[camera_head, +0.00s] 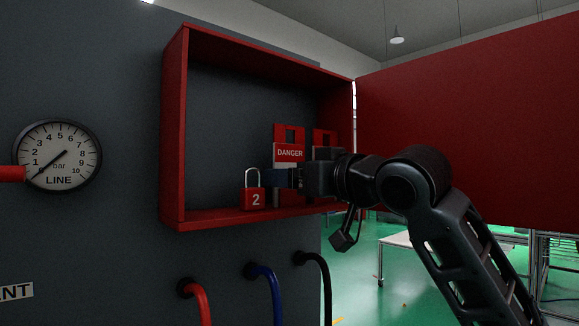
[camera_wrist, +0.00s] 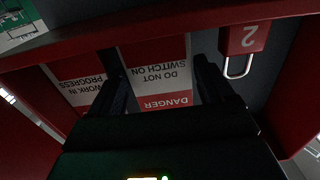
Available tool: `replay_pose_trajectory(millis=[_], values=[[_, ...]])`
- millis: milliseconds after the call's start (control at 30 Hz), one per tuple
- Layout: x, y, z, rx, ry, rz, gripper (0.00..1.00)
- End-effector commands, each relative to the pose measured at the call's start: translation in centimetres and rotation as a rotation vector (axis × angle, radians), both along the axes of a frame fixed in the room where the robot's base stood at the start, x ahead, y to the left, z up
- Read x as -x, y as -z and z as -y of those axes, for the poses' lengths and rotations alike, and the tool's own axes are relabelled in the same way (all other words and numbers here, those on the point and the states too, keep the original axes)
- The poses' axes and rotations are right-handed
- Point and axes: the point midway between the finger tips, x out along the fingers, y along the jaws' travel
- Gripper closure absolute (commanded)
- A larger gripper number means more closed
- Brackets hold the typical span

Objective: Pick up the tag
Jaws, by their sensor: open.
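A red and white danger tag (camera_head: 289,153) stands in the open red cabinet, its lower part partly hidden by my gripper in the head view. In the wrist view the danger tag (camera_wrist: 165,75) appears upside down, reading "DO NOT SWITCH ON". My gripper (camera_head: 284,179) is open in front of it. In the wrist view the fingers of my gripper (camera_wrist: 160,66) lie on either side of the danger tag, without visibly closing on it. A second tag (camera_head: 325,138), reading "WORK IN PROGRESS" in the wrist view (camera_wrist: 84,82), is just to its right in the head view.
A red padlock marked 2 (camera_head: 255,198) is left of the danger tag; in the wrist view the padlock (camera_wrist: 246,40) is near one finger. The red cabinet (camera_head: 175,130) has side walls and a lower lip around this space. Its red door (camera_head: 470,110) is open at right.

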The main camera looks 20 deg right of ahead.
Motion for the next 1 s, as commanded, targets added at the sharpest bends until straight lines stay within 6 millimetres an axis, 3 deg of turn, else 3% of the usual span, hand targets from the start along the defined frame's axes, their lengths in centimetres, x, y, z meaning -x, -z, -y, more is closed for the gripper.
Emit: replay_pose_trajectory(millis=[67, 433, 733, 1000], values=[[0.0, 0.0, 0.0, 0.000, 0.000, 0.000, 0.21], [0.1, 0.0, 0.1, 0.000, 0.001, 0.001, 0.55], [0.0, -0.3, 0.0, 0.000, 0.001, 0.001, 0.56], [-0.7, -1.6, -0.2, -0.001, 0.000, 0.001, 0.56]])
